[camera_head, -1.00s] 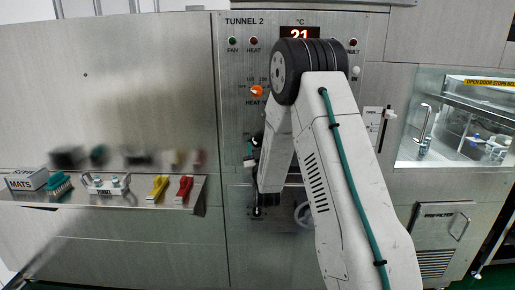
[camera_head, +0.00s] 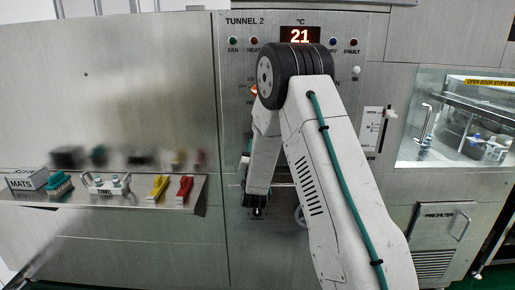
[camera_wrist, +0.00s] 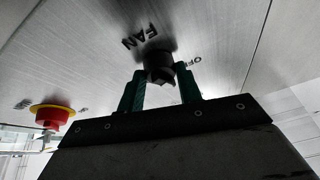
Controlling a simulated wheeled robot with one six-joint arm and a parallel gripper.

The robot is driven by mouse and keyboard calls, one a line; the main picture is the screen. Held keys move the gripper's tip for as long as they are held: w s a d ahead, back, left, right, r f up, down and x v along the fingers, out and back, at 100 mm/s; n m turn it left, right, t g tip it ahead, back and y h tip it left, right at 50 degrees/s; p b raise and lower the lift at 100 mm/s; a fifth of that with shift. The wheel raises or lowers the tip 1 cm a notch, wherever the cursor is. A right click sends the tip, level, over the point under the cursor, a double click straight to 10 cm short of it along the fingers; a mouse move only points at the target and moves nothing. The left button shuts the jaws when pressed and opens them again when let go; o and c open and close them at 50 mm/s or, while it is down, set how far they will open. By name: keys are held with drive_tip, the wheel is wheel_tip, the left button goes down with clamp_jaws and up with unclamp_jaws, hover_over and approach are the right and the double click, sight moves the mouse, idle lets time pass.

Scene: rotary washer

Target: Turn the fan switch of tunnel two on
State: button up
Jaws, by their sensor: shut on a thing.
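The fan switch (camera_wrist: 160,66) is a black rotary knob on the metal panel in the wrist view. The lettering FAN is beside it and OFF is to its right; which way its pointer faces I cannot tell. My gripper (camera_wrist: 159,80) has its two teal fingers on either side of the knob and is shut on it. In the head view the panel is marked TUNNEL 2 (camera_head: 244,21), with a green FAN lamp (camera_head: 233,41) and a display (camera_head: 300,35) reading 21. My arm hides the switch there.
A red button with a yellow ring (camera_wrist: 53,115) is left of the gripper in the wrist view. In the head view a shelf (camera_head: 100,203) with brushes and a MATS box (camera_head: 27,179) is left. A glass door (camera_head: 460,125) and a prefilter hatch (camera_head: 443,220) are right.

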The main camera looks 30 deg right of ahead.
drive_tip(key=m+g+h, duration=0.1)
drive_tip(key=m+g, duration=0.1)
drive_tip(key=m, duration=0.3)
drive_tip(key=m+g+h, duration=0.1)
drive_tip(key=m+g, duration=0.2)
drive_tip(key=m, duration=0.3)
drive_tip(key=m+g, duration=0.2)
drive_tip(key=m, duration=0.4)
drive_tip(key=shift+w+a+r+h, duration=0.25)
drive_tip(key=shift+a+h, duration=0.1)
drive_tip(key=shift+h, duration=0.05)
drive_tip(key=shift+m, duration=0.3)
drive_tip(key=o, duration=1)
drive_tip(key=v, duration=0.7)
drive_tip(key=shift+s+a, duration=0.15)
drive_tip(key=shift+a, duration=0.2)
